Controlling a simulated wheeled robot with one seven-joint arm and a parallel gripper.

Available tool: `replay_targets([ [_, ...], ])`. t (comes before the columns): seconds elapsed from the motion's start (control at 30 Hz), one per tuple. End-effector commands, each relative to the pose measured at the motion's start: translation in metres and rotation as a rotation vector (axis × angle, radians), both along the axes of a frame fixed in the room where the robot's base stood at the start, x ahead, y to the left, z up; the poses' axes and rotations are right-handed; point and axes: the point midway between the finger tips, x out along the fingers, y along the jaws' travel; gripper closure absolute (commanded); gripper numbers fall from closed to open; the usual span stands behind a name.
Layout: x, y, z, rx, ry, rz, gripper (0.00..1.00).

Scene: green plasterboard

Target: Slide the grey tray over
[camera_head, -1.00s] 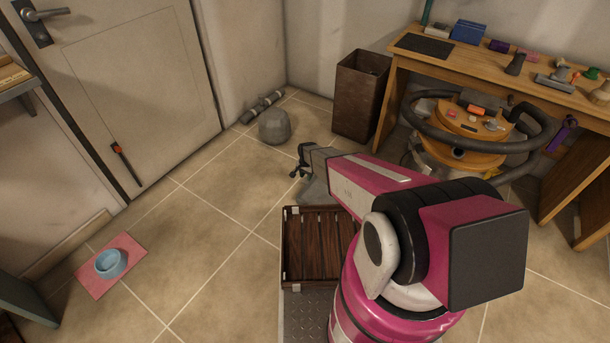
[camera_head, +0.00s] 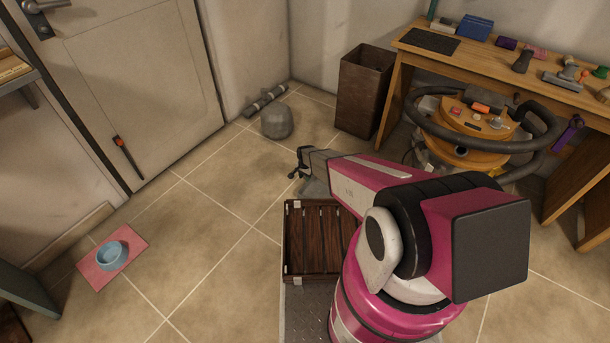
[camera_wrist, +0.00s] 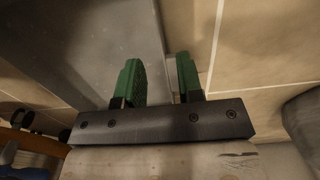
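A flat grey surface, which looks like the grey tray (camera_wrist: 95,40), fills the upper left of the wrist view. In the head view a grey patch (camera_head: 314,187) shows on the floor just below my gripper (camera_head: 299,167), mostly hidden behind my arm. In the wrist view my gripper (camera_wrist: 160,78) has two green fingers standing apart with a clear gap and nothing between them. The fingers appear over the tray's right-hand edge; I cannot tell whether they touch it.
A slatted wooden crate (camera_head: 318,240) is beside my arm. A grey rounded lump (camera_head: 277,121) and a brown bin (camera_head: 362,95) stand beyond. A workbench (camera_head: 500,66) is at right. A blue bowl (camera_head: 111,255) sits on a pink mat (camera_head: 128,243).

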Motion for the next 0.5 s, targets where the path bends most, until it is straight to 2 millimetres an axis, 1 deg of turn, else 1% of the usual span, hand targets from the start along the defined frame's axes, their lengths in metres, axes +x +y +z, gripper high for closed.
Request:
replay_targets([
  [0.03, 0.001, 0.000, -0.010, 0.000, 0.001, 0.000, 0.66],
  [0.3, 0.002, 0.000, -0.055, 0.000, 0.001, 0.000, 0.66],
  [0.5, 0.001, 0.000, -0.080, 0.000, 0.000, 0.000, 0.66],
])
